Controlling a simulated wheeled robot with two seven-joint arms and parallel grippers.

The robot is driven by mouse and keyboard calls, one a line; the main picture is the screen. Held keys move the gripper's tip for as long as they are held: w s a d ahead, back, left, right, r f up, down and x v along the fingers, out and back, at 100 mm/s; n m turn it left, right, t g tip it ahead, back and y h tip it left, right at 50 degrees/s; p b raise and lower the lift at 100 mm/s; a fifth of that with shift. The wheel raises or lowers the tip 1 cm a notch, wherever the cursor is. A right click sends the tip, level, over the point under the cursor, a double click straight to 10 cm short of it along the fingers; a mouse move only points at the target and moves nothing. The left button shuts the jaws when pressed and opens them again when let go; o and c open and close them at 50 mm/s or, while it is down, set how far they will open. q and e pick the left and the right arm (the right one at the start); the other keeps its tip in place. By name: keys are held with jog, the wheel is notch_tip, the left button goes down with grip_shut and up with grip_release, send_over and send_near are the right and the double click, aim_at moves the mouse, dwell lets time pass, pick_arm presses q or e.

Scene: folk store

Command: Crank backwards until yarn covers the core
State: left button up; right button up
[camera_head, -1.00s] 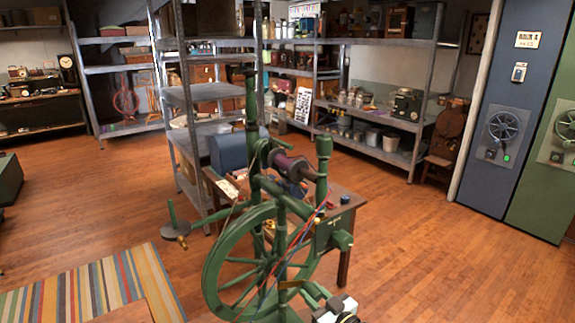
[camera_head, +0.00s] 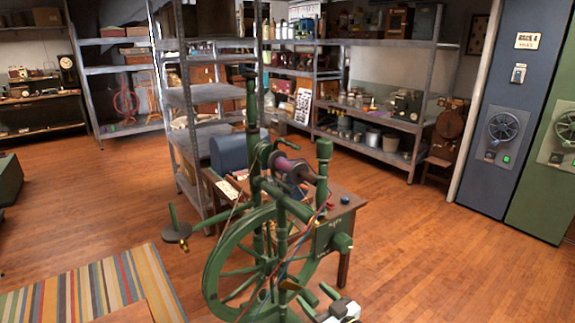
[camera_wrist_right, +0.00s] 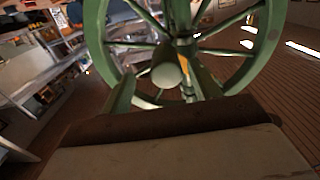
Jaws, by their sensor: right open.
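A green spinning wheel (camera_head: 214,262) stands in the centre of the head view. Its bobbin (camera_head: 297,170), dull purple, lies across the top between posts; how much yarn covers its core is too small to tell. Red and blue strands hang below it. A green upright peg (camera_head: 173,215) on a dark disc stands left of the wheel; whether it is the crank is unclear. My right gripper (camera_head: 310,291) is open at the wheel's lower right. In the wrist view a rounded grey-green knob (camera_wrist_right: 168,75) shows between its fingers; contact is unclear. My left gripper is out of view.
A wooden table (camera_head: 346,208) with a blue-grey box (camera_head: 229,152) stands behind the wheel. Metal shelves (camera_head: 203,94) line the back. A striped rug (camera_head: 95,285) lies at front left. The wooden floor at right is clear.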

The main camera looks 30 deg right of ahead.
jog(key=s+d+p, duration=0.1)
jog(key=s+p, duration=0.2)
jog(key=s, duration=0.5)
dwell(0.4)
jog(key=shift+r, duration=0.1)
jog(key=s+a+f+g+h+b, duration=0.15)
jog(key=s+f+g+b, duration=0.4)
jog(key=f, duration=0.95)
jog(key=s+a+f+g+h+b, duration=0.1)
jog(key=s+a+f+g+b, duration=0.15)
jog(key=s+f, duration=0.95)
jog(key=s+a+f+g+b, duration=0.3)
jog(key=s+f+g, duration=0.1)
jog(key=s+f, duration=0.6)
jog(key=s+a+f+g+b, duration=0.3)
jog(key=s+f+g, duration=0.1)
jog(key=s+f, duration=0.6)
jog(key=shift+s+n+g, duration=0.4)
jog(key=shift+s, duration=0.4)
jog(key=shift+f, duration=0.1)
